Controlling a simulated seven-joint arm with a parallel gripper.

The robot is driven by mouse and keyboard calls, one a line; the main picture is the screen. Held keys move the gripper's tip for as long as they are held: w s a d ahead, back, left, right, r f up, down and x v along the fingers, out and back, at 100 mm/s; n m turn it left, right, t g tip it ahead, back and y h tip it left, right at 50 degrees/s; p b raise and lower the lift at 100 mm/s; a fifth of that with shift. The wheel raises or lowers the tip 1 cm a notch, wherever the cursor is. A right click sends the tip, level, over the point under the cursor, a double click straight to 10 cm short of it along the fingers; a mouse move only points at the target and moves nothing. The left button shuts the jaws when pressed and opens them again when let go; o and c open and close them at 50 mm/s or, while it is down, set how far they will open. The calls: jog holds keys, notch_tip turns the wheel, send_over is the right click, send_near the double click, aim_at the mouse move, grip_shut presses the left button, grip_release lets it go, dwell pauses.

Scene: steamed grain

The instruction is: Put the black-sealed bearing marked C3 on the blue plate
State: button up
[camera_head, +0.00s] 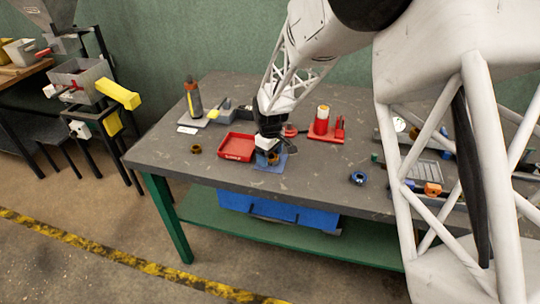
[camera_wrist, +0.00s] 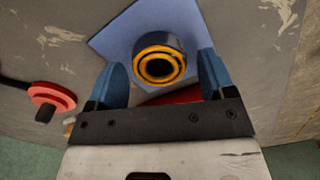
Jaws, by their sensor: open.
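A bearing with an orange-yellow face and a dark outer side (camera_wrist: 160,60) sits on the blue plate (camera_wrist: 118,36) in the wrist view. It also shows as a small brownish ring in the head view (camera_head: 273,158), on the blue plate (camera_head: 262,168). My gripper (camera_wrist: 163,78) is open, its blue fingers on either side of the bearing with a gap at each side. Another brownish bearing (camera_head: 195,149) lies left of the red tray. A dark blue-and-black ring (camera_head: 358,178) lies near the table's front edge, right of the plate. No C3 marking is readable.
A red tray (camera_head: 237,155) stands just left of the plate. A red stand with a cylinder (camera_head: 322,130) is behind to the right. A dark bottle (camera_head: 193,100) stands back left. Bare tabletop lies between the plate and the blue-and-black ring.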

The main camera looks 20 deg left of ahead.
notch_tip(320, 180, up, 12)
dwell(0.6)
dwell(0.5)
jog(key=s+d+r+m, duration=0.2)
jog(key=s+d+r, duration=0.25)
jog(key=d, duration=0.35)
jog(key=s+d+r+m+t, duration=0.1)
jog(key=s+d+r+m, duration=0.3)
jog(key=d, duration=0.4)
jog(key=s+d+r+m, duration=0.1)
jog(key=s+d+r, duration=0.3)
jog(key=s+d, duration=0.3)
jog(key=s+d+m, duration=0.3)
jog(key=s+d, duration=0.4)
jog(key=s, duration=0.3)
jog(key=s+d+m+t, duration=0.1)
jog(key=s+d+m, duration=0.2)
jog(key=s+d, duration=0.5)
jog(key=s, duration=0.3)
jog(key=shift+d+m+t, duration=0.15)
jog(key=shift+m+t, duration=0.15)
jog(key=shift+m, duration=0.1)
